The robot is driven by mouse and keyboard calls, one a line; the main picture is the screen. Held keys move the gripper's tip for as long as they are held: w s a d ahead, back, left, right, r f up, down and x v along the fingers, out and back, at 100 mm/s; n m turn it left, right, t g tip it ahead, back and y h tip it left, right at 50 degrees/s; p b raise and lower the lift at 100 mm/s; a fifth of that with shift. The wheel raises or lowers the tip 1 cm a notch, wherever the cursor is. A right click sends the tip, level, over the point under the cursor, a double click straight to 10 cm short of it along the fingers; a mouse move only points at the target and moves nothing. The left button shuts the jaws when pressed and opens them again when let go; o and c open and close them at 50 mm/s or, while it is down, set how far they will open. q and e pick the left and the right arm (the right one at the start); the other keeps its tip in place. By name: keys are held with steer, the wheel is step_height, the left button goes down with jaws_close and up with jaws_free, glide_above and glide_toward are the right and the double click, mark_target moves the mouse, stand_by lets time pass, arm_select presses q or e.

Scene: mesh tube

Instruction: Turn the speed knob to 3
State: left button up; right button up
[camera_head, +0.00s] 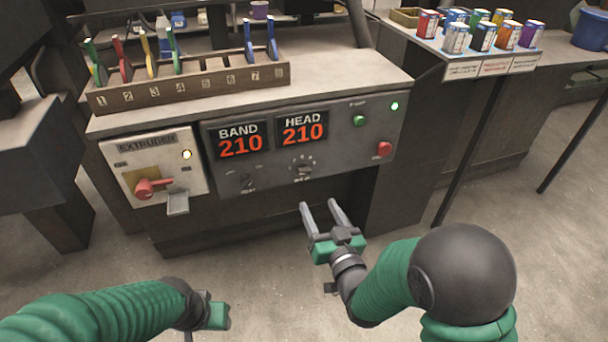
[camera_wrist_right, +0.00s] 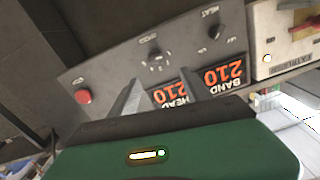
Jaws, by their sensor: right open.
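The speed knob (camera_head: 303,168) is a small dark knob with a ring of marks, on the grey control panel (camera_head: 350,145) below the HEAD display. In the right wrist view the speed knob (camera_wrist_right: 155,60) shows upside down, just beyond the fingertips; its setting is too small to read. My right gripper (camera_head: 319,204) is open and empty, below and in front of the panel, apart from the knob. Its two fingers also show in the wrist view (camera_wrist_right: 160,80). My left gripper (camera_head: 217,315) is low at the left, far from the panel; its fingers cannot be made out.
The heat knob (camera_head: 247,182) sits left of the speed knob. A red button (camera_head: 383,149) and green button (camera_head: 359,120) are at the right. The extruder box (camera_head: 120,150) has a red rotary handle (camera_head: 150,188). A tool rack (camera_head: 190,88) stands above. The air before the panel is clear.

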steer(key=b, duration=0.3)
glide_toward(306, 172)
steer(key=x, duration=0.4)
steer(key=shift+w+f, duration=0.25)
steer(key=shift+w, duration=0.1)
steer(key=x, duration=0.2)
steer(key=b+x, duration=0.1)
steer(key=x, duration=0.1)
steer(key=shift+w+a+r, duration=0.2)
steer(key=shift+a, duration=0.1)
steer(key=shift+d, duration=0.15)
steer(key=shift+c, duration=0.3)
jaws_close()
